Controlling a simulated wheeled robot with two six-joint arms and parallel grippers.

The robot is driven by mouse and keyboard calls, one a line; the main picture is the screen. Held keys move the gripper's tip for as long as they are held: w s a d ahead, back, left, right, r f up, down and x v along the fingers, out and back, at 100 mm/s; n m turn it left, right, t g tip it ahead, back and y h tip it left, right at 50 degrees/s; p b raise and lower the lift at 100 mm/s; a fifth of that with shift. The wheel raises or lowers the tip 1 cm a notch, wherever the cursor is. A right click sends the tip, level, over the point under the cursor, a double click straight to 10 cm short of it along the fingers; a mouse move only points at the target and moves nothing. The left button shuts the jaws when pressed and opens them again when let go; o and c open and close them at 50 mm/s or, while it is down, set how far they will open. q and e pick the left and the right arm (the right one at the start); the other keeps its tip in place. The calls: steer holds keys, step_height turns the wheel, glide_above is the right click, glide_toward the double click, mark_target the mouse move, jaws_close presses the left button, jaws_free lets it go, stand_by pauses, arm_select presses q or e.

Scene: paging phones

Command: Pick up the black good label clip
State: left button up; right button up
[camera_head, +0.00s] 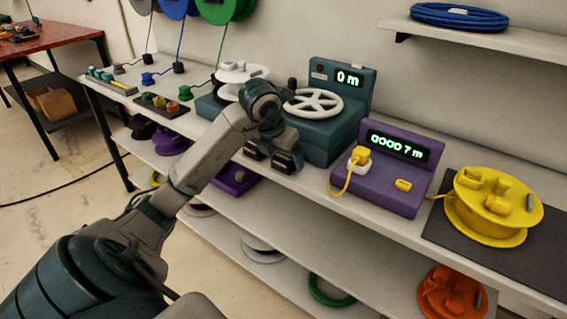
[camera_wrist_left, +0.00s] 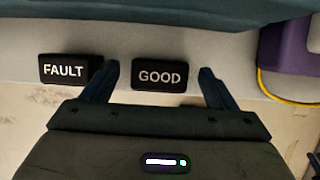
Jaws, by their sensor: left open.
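The black good label clip (camera_wrist_left: 160,77) shows in the left wrist view with white letters reading GOOD, on the pale bench surface. My left gripper (camera_wrist_left: 158,86) is open, with one finger on each side of this clip and a visible gap to each. The black fault label clip (camera_wrist_left: 70,69) lies to the left, just outside the left finger. In the head view my left gripper (camera_head: 272,138) is low over the bench's front edge. Two dark clips show there, the right one (camera_head: 286,162) partly by the gripper; their lettering is not readable. My right gripper is not in view.
A teal winder (camera_head: 330,140) with a white handwheel stands behind the gripper, its display reading 0 m. A purple meter (camera_head: 385,190) with a yellow cable stands to the right, beside a yellow spool (camera_head: 490,220). Lower shelves hold more spools.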

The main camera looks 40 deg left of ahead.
arm_select(q)
steer(key=shift+w+f, duration=0.25)
steer(key=shift+f, duration=0.45)
steer(key=shift+r, duration=0.1)
steer(key=c, duration=1.1)
steer(key=shift+o, duration=0.2)
